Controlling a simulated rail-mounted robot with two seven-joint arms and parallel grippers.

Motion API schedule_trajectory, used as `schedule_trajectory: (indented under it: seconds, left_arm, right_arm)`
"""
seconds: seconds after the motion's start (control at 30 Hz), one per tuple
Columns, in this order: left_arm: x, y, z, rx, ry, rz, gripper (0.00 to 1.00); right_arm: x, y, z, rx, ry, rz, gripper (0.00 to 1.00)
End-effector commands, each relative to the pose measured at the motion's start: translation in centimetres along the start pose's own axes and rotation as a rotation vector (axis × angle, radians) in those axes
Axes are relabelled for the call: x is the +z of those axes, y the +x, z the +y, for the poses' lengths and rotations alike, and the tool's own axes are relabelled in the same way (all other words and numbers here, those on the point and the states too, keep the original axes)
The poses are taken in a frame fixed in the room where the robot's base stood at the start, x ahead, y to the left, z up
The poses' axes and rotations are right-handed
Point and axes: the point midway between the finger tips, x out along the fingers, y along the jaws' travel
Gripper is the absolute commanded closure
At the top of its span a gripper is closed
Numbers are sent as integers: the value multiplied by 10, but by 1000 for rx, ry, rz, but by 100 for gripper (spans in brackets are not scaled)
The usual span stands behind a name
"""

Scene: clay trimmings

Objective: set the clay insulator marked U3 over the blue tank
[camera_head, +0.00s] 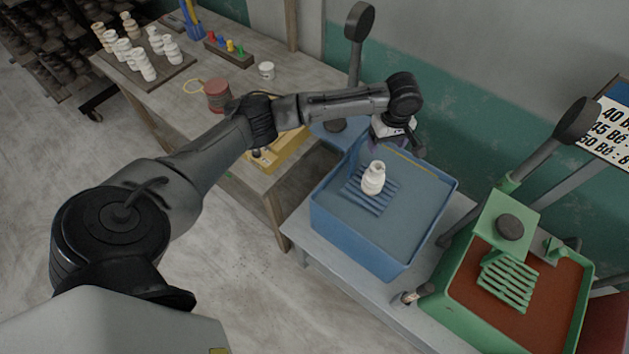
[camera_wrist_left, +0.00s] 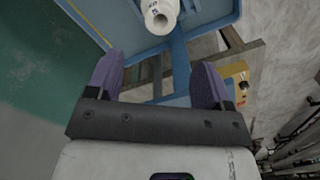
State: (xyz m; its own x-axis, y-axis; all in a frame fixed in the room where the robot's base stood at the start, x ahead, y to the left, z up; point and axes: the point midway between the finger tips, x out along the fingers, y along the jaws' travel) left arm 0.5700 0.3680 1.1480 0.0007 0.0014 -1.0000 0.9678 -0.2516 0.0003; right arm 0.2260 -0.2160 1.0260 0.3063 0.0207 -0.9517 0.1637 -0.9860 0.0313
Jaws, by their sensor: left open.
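A white clay insulator (camera_head: 373,178) stands upright on the slatted blue rack (camera_head: 372,203) of the blue tank (camera_head: 330,228). My left gripper (camera_head: 378,146) is open and empty, just behind the insulator and apart from it, at the tank's back edge. In the left wrist view the insulator (camera_wrist_left: 160,16) shows at the top edge, beyond the purple fingertips of my left gripper (camera_wrist_left: 157,68). A small dark mark on it is cut off and I cannot read it. My right gripper is not in view.
Several insulators (camera_head: 144,66) stand on a dark board on the wooden table (camera_head: 190,95). A red tin (camera_head: 217,95) and a white cup (camera_head: 266,70) are also there. A green tank (camera_head: 450,275) with red-brown liquid and a slatted rack stands at the right.

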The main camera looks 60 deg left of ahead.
Motion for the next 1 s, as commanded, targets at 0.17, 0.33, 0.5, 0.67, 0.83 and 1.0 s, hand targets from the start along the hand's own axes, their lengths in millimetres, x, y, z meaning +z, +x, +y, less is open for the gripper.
schedule_trajectory:
  seconds: [0.17, 0.33, 0.5, 0.67, 0.83, 1.0]
  left_arm:
    - [41, 37, -9, 6, 189, -10, 26]
    - [122, 95, -42, 70, 574, -32, 26]
    - [192, 131, -92, 184, 918, -32, 26]
    - [234, 143, -148, 284, 1150, 15, 26]
    - [247, 140, -207, 318, 1306, 112, 26]
    - [242, 132, -256, 279, 1400, 202, 26]
  right_arm:
    - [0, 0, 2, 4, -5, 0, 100]
    - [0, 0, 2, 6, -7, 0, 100]
    - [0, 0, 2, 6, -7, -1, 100]
    - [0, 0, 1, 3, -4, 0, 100]
    - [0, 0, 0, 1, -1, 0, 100]
    - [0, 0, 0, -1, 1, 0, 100]
